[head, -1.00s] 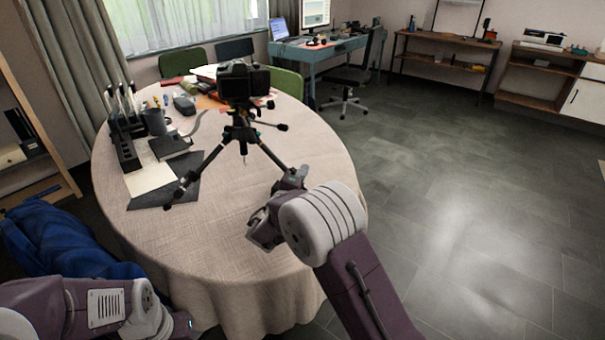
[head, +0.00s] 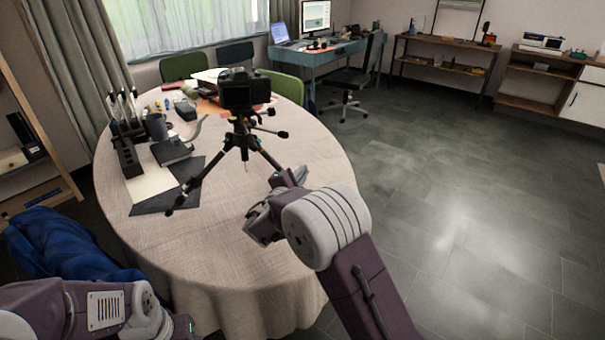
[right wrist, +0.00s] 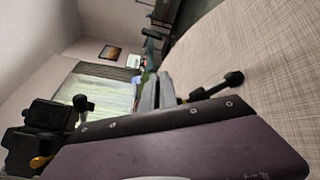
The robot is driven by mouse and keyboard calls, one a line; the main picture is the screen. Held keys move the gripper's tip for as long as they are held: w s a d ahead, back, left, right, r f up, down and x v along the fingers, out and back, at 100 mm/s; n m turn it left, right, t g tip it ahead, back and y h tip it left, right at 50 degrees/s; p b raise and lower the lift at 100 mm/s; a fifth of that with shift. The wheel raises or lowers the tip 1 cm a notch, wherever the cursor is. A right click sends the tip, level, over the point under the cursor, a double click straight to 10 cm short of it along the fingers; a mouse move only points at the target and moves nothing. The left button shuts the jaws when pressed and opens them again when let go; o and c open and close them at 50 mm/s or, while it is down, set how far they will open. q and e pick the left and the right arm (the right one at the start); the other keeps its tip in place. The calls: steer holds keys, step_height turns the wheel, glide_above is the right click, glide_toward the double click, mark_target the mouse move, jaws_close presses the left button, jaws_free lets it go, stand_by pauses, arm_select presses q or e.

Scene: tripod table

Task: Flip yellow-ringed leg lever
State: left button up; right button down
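A black camera (head: 243,91) stands on a dark tripod (head: 243,140) with spread legs on the round table. One leg comes forward left; another comes right, towards my right gripper (head: 281,183). The gripper is low over the table's right part, partly hidden by my own wrist, so its opening is unclear. In the right wrist view the camera (right wrist: 40,135) is at the lower left, and a small yellow part (right wrist: 40,161) shows beside it. I cannot tell whether this is the lever's ring. Grey finger parts (right wrist: 157,95) show mid-picture.
The table (head: 215,250) has a pale cloth, clear at the front. Green chairs (head: 283,85) are behind. A blue bag (head: 65,245) lies at left.

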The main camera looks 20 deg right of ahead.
steer(key=n+p, duration=0.1)
steer(key=r+n+p, duration=0.1)
steer(key=n, duration=0.2)
steer(key=shift+w+a+r+p, duration=0.3)
steer(key=shift+p, duration=0.1)
steer(key=shift+w+a+r+n+g+p, duration=0.1)
steer(key=shift+a+n+g+p, duration=0.1)
steer(key=shift+n+p, duration=0.35)
steer(key=shift+w+a+n+g+p, duration=0.1)
steer(key=shift+n+g+p, duration=0.1)
steer(key=shift+n+p, duration=0.3)
steer(key=c, duration=1.9)
jaws_free()
steer(key=shift+c, duration=0.2)
steer(key=v, duration=0.9)
steer(key=shift+p, duration=0.4)
steer(key=shift+s, duration=0.1)
